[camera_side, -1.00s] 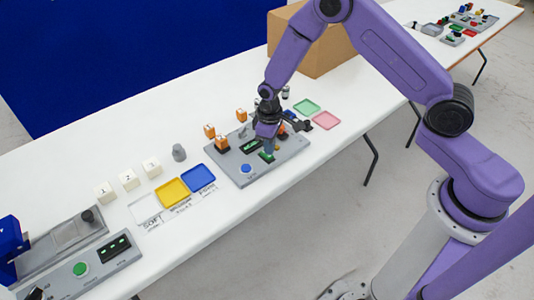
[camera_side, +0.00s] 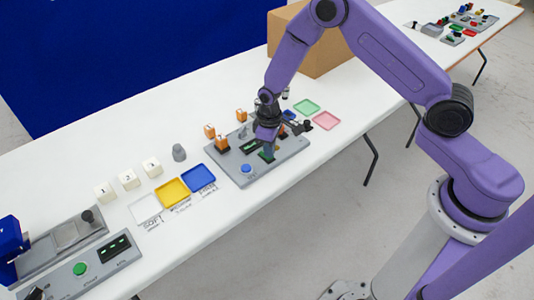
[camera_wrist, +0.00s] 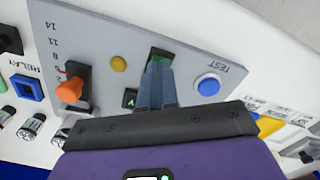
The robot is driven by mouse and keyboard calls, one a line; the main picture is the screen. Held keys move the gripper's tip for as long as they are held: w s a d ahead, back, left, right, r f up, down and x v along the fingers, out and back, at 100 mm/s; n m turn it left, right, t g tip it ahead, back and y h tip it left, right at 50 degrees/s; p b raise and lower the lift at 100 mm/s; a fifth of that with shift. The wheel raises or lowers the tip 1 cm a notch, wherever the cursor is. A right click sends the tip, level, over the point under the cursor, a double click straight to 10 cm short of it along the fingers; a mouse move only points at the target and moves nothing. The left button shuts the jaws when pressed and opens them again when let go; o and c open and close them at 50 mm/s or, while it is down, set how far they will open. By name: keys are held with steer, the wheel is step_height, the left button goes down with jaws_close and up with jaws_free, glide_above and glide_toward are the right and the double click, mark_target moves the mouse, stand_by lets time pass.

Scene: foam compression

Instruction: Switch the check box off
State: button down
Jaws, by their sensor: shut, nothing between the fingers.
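The check box (camera_side: 235,173) is a grey sloped panel on the white table. It also fills much of the wrist view (camera_wrist: 110,25). Its green and black rocker switch (camera_wrist: 159,54) sits between a yellow knob and the blue TEST button; the side view shows it low on the panel (camera_side: 266,157). My gripper (camera_wrist: 159,66) is shut and empty, with its fingertips over the near part of the rocker. They partly hide it, and I cannot tell whether they touch it. In the side view my gripper (camera_side: 269,153) points down onto the box.
The blue TEST button (camera_wrist: 208,85), yellow knob (camera_wrist: 118,64) and orange-topped lever (camera_wrist: 71,90) are close to my fingers. A blue RELAY socket (camera_wrist: 28,88) is at the left. Coloured trays (camera_side: 172,192) and white numbered blocks (camera_side: 129,179) lie left of the box.

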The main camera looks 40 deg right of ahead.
steer(key=shift+f, duration=0.3)
steer(key=shift+r, duration=3.5)
steer(key=shift+s+r, duration=0.1)
steer(key=shift+r, duration=0.05)
steer(key=s+r+n, duration=0.2)
steer(key=s+r, duration=0.6)
steer(key=s, duration=0.3)
steer(key=s+r+n, duration=0.3)
steer(key=s+r, duration=0.5)
steer(key=s, duration=0.4)
steer(key=s+d+r+n, duration=0.1)
steer(key=s+d, duration=0.3)
steer(key=s, duration=0.5)
steer(key=shift+s+d+r+n, duration=0.3)
steer(key=shift+s+d+r, duration=0.05)
steer(key=shift+r, duration=0.35)
